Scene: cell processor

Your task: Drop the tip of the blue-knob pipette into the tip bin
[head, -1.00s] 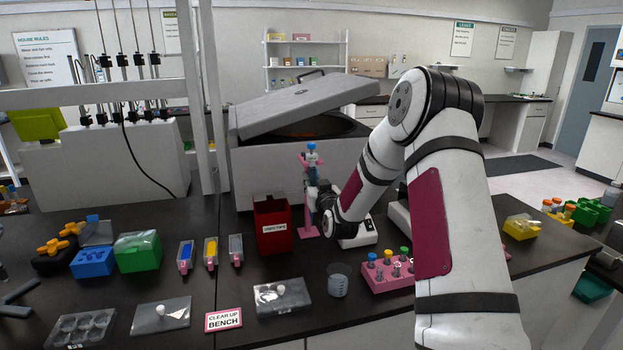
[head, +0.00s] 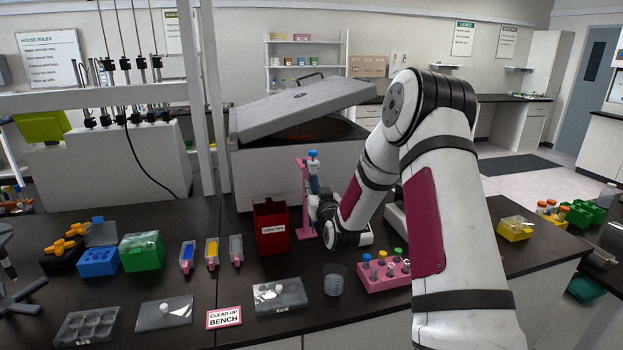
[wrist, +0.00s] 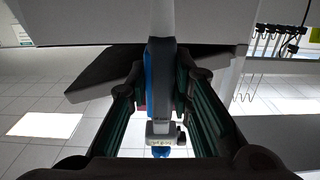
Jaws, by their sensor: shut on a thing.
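The blue-knob pipette (head: 313,167) stands roughly upright beside the pink stand (head: 305,198), its blue knob at the top. I cannot tell whether it touches the stand. My gripper (head: 317,195) is at the pipette's body. In the wrist view, the pipette (wrist: 160,85) is between the two fingers of my gripper (wrist: 158,95), which is shut on it, and the blue knob shows at the bottom. The pipette's lower end and tip are hidden. The red tip bin (head: 272,241), with a white label, stands just left of the stand, its top open.
A large grey machine (head: 290,178) with a raised lid stands behind. A pink tube rack (head: 383,280) and a beaker (head: 334,281) are in front, right of the bin. Left are several coloured cartridges (head: 211,252) and a green box (head: 141,253).

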